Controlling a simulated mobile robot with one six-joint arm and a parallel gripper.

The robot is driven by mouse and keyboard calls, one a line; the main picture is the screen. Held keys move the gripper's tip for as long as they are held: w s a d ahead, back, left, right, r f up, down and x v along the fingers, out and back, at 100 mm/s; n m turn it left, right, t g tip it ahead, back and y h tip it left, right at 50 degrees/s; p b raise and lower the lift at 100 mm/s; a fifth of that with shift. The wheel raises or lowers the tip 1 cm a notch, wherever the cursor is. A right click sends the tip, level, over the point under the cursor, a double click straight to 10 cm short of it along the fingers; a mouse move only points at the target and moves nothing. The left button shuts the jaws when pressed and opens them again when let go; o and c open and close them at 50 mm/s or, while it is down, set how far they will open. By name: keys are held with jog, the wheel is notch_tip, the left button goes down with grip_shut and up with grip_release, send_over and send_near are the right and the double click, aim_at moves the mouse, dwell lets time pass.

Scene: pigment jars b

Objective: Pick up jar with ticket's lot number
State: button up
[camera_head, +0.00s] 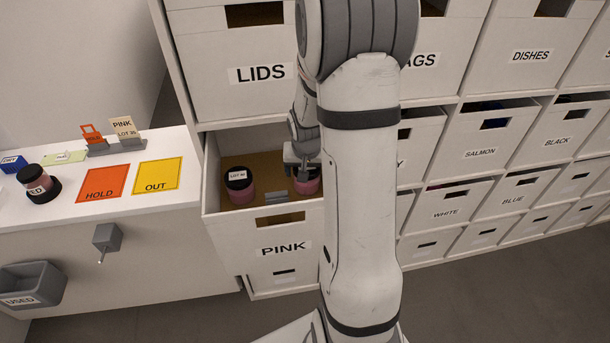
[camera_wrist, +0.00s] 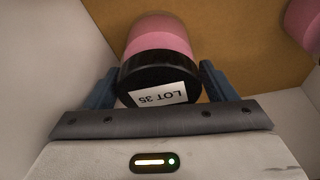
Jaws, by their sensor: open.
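The ticket (camera_head: 124,127) stands in a holder on the counter at left and reads PINK and a lot number that looks like 35. The PINK drawer (camera_head: 283,249) is pulled open. A pink jar with a black lid (camera_head: 239,187) stands in its left part; its lot label is too small to read. A second pink jar (camera_head: 307,186) is at the right, partly hidden by my gripper (camera_head: 303,170). In the wrist view, my open gripper (camera_wrist: 158,84) has its fingers either side of a black-lidded pink jar (camera_wrist: 158,78), labelled LOT 35, upside down.
Another pink jar (camera_wrist: 304,24) shows at the wrist view's upper right. The counter holds an orange HOLD mat (camera_head: 103,182), a yellow OUT mat (camera_head: 158,174) and a dark-lidded jar (camera_head: 38,184). The LIDS bin (camera_head: 235,80) is above the open drawer.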

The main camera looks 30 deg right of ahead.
jog(key=shift+f, duration=0.15)
jog(key=shift+c, duration=0.6)
jog(key=c, duration=0.7)
